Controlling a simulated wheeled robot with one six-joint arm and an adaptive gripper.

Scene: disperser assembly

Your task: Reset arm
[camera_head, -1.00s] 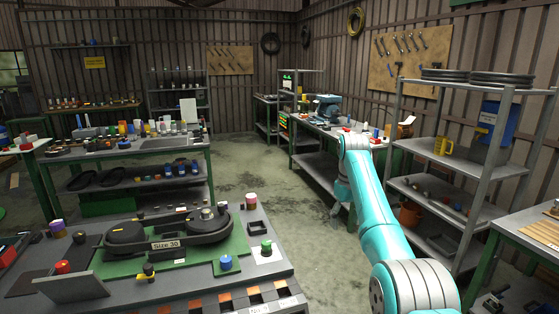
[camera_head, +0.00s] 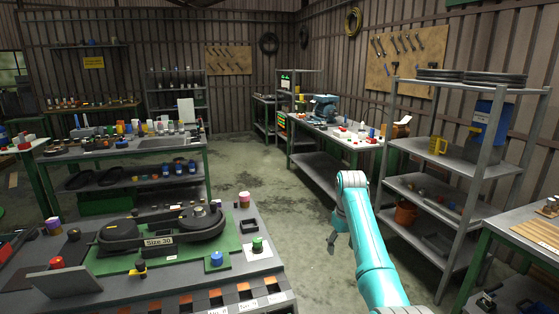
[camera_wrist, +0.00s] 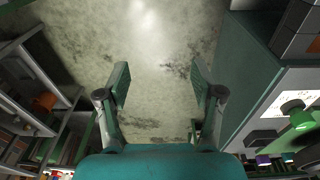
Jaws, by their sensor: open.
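My teal arm stands in the right middle of the head view. My gripper (camera_head: 338,232) points down toward the floor, to the right of the near workbench (camera_head: 240,265). In the wrist view my gripper (camera_wrist: 160,85) is open, its two fingers apart with only the stained floor (camera_wrist: 155,40) between them. A black disperser housing labelled Size 30 (camera_head: 160,232) lies on a green mat on the near workbench, away from the gripper.
A blue button-like part (camera_head: 216,259) and a green-topped part (camera_head: 257,244) sit near the workbench's right side. The floor aisle (camera_head: 290,185) is clear.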

